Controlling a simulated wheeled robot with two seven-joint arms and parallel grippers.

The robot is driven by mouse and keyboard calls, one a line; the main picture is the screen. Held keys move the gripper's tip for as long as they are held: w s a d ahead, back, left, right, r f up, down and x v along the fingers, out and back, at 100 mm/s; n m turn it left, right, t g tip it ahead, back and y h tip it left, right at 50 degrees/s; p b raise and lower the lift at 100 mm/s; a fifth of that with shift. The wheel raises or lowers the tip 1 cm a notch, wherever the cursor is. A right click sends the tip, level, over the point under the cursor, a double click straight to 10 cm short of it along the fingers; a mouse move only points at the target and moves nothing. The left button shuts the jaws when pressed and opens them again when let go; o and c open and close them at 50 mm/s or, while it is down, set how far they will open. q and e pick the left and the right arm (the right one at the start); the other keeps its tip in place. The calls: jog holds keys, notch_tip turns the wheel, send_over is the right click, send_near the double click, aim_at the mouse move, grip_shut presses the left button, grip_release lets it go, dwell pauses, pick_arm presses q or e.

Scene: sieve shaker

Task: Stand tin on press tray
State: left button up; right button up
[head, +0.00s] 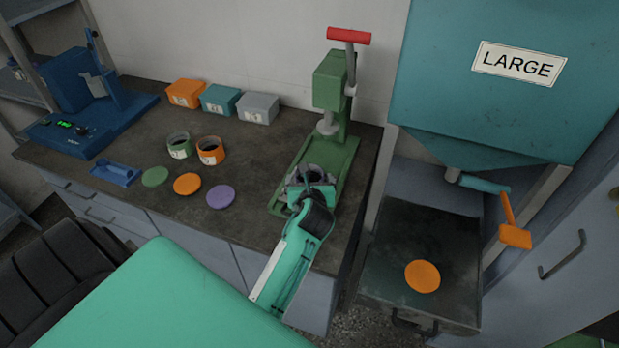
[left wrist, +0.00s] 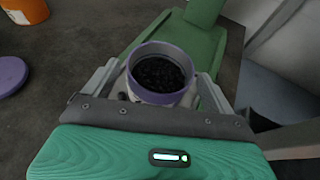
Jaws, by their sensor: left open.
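A purple-rimmed tin (left wrist: 163,98) filled with dark grains stands upright between the fingers of my left gripper (left wrist: 155,86) in the left wrist view. It is at the near end of the green press tray (left wrist: 222,60); its bottom edge is hidden, so I cannot tell for sure how it rests. In the head view my left gripper (head: 308,184) is over the near end of the press tray (head: 340,162) and hides most of the tin. The jaws are open around the tin. My right gripper is not in view.
The green press (head: 329,85) with a red handle (head: 349,36) rises behind the tray. Green, orange and purple discs (head: 221,196) and two other tins (head: 210,151) are on the bench to the left. The LARGE hopper (head: 500,90) is at right, above a dark tray (head: 385,270).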

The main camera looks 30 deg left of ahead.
pick_arm(q)
jog(key=v, duration=0.9)
jog(key=shift+s+d, duration=0.15)
jog(key=shift+s, duration=0.1)
